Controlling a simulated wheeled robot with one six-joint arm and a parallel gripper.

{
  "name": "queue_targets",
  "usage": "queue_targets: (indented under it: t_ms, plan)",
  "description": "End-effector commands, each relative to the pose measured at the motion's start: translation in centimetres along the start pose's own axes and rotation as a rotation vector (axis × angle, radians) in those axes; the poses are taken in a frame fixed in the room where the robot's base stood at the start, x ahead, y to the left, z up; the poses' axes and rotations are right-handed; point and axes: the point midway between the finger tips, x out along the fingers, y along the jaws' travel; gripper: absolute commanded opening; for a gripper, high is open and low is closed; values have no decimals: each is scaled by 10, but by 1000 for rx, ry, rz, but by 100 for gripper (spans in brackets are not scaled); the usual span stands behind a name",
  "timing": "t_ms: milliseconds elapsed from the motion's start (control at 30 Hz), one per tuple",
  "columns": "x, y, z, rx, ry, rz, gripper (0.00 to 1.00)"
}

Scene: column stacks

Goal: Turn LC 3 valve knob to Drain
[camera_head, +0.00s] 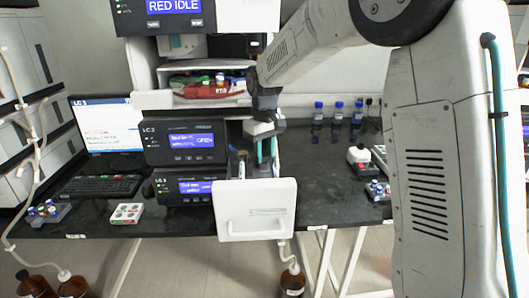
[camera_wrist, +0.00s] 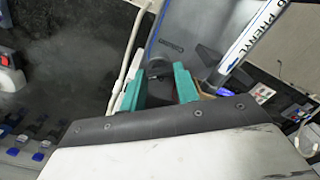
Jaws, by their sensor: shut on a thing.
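My gripper (camera_head: 265,152) reaches down from above behind the white drawer front (camera_head: 256,207), beside the LC 3 module (camera_head: 185,141). In the wrist view, the teal fingers of my gripper (camera_wrist: 158,85) stand on either side of a small dark knob (camera_wrist: 158,68) and are shut on it. The knob's lower part is hidden, and its pointer and any Drain mark cannot be made out. In the head view, the knob is hidden behind my fingers and the drawer front.
A white column marked PHENYL (camera_wrist: 252,38) slants close to the right finger in the wrist view. A pale tube (camera_wrist: 130,50) runs left of the fingers. In the head view, blue-capped bottles (camera_head: 337,112) stand at the right, and a keyboard (camera_head: 100,186) lies at the left.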

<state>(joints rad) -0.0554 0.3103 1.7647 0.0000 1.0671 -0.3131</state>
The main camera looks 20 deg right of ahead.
Motion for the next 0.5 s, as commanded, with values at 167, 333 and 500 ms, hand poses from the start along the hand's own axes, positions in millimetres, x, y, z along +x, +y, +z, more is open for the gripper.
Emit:
queue_targets:
  t_ms: [167, 333, 500]
  plan:
    - [-1, 0, 0, -91, 2, 1, 8]
    - [-1, 0, 0, -144, 2, 1, 8]
    - [-1, 0, 0, -168, 2, 1, 8]
